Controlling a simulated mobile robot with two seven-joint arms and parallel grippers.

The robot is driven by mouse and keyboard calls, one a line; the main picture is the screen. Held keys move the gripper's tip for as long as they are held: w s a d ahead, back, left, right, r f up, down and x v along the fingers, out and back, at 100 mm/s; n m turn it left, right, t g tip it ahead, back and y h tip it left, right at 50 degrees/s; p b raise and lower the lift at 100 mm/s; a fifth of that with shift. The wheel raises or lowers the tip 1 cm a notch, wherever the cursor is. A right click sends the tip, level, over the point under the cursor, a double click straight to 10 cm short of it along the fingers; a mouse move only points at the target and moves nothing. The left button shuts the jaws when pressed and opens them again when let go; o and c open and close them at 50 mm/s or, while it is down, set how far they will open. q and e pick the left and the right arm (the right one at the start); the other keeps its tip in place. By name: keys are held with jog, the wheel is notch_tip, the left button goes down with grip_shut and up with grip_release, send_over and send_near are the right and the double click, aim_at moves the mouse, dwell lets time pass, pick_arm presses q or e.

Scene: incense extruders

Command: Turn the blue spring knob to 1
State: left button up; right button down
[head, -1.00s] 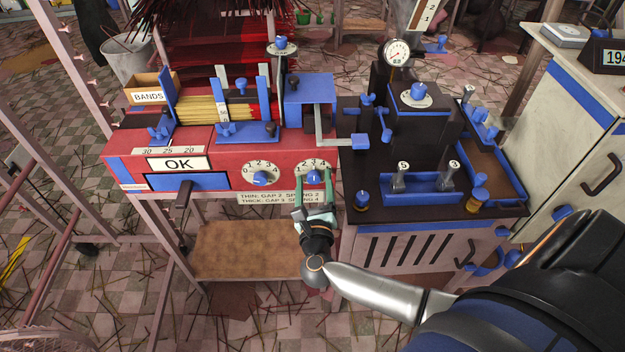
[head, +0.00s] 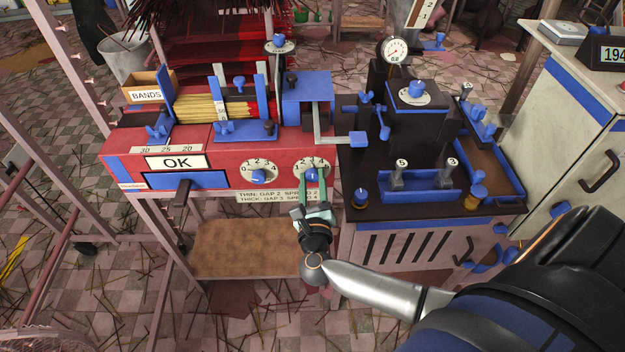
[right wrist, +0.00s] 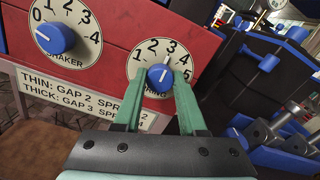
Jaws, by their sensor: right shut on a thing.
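The blue spring knob (head: 312,173) is on a white numbered dial on the front of the red machine. In the right wrist view the knob (right wrist: 159,77) sits low on its dial (right wrist: 143,57), which reads 1 to 5. Its pale mark appears to point up, near 3. My right gripper (head: 313,182) is shut on the knob, with one green finger on each side; it also shows in the right wrist view (right wrist: 163,84). The fingers partly cover the dial's label. My left gripper is not in view.
A second blue knob (head: 258,177), labelled "SHAKER" in the right wrist view (right wrist: 55,38), is left of the spring dial. A sign (head: 277,196) with gap and spring settings is below. A dark cabinet top (head: 425,208) with blue fittings is on the right.

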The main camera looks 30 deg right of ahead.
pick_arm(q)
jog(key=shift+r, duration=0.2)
pick_arm(e)
jog(key=shift+n, duration=0.3)
jog(key=shift+r+n+p, duration=0.1)
jog(key=shift+n+p, duration=0.2)
jog(key=shift+p, duration=0.05)
jog(key=n+p, duration=0.1)
jog(key=n, duration=0.2)
jog(key=shift+p, duration=0.4)
jog(key=shift+n+p, duration=0.5)
jog(key=shift+n, duration=0.5)
jog(key=shift+n+p, duration=0.4)
jog(key=shift+n, duration=0.4)
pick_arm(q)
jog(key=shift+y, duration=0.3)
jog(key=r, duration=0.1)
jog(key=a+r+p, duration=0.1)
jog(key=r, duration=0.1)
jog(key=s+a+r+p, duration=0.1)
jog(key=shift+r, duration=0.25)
pick_arm(e)
jog(key=n, duration=0.6)
pick_arm(q)
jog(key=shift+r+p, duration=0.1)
jog(key=shift+p, duration=0.2)
pick_arm(e)
jog(key=shift+n, duration=0.3)
